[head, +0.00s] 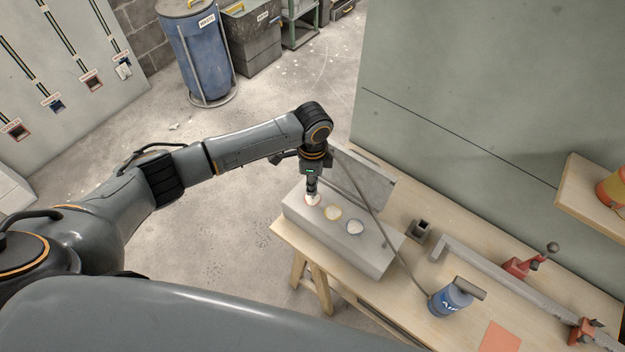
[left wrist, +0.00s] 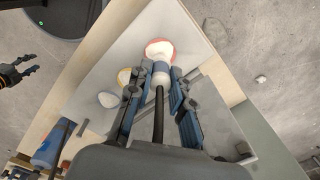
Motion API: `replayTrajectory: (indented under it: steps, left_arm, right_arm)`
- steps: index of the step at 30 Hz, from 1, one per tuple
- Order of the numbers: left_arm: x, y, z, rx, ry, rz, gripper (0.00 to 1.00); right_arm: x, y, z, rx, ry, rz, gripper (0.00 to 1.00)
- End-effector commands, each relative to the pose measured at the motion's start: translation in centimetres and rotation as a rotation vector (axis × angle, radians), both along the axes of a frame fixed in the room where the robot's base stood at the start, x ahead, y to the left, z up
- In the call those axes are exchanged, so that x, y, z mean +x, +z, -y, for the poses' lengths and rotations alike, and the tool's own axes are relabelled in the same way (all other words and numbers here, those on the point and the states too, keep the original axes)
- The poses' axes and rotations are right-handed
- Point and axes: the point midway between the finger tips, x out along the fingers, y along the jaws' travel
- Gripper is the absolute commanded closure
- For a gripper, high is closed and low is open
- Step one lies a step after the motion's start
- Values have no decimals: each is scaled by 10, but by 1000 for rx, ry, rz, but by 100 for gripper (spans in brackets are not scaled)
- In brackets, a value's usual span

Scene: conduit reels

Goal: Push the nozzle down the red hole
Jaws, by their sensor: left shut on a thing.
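A long grey block (head: 340,238) lies on the workbench with three round openings in its top, each showing a pale white inside. The red-rimmed hole (left wrist: 160,48) is at one end; the yellow-rimmed hole (head: 331,212) and a third hole (head: 354,227) follow. My left gripper (head: 312,190) is shut on the nozzle (left wrist: 160,73), a dark tube with a blue and white tip. The tip is at the edge of the red hole in the left wrist view; whether it touches or enters I cannot tell. My right gripper (left wrist: 20,72) shows open and empty in the left wrist view.
A dark hose runs from my left gripper to the blue AIR canister (head: 450,301) on the workbench (head: 400,320). A small dark square holder (head: 419,231), a grey rail with red clamps (head: 522,267) and an orange sheet (head: 499,338) lie rightward. A wall stands behind.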

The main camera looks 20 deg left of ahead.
Motion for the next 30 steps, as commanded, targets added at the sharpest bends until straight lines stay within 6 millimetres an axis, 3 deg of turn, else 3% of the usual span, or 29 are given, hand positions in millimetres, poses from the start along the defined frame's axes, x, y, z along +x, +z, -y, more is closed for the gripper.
replayTrajectory:
  steps: [30]
  left_arm:
    - [0, -15, 0, 1, -1, 0, 100]
  right_arm:
    - [0, -7, 0, 0, 0, 0, 60]
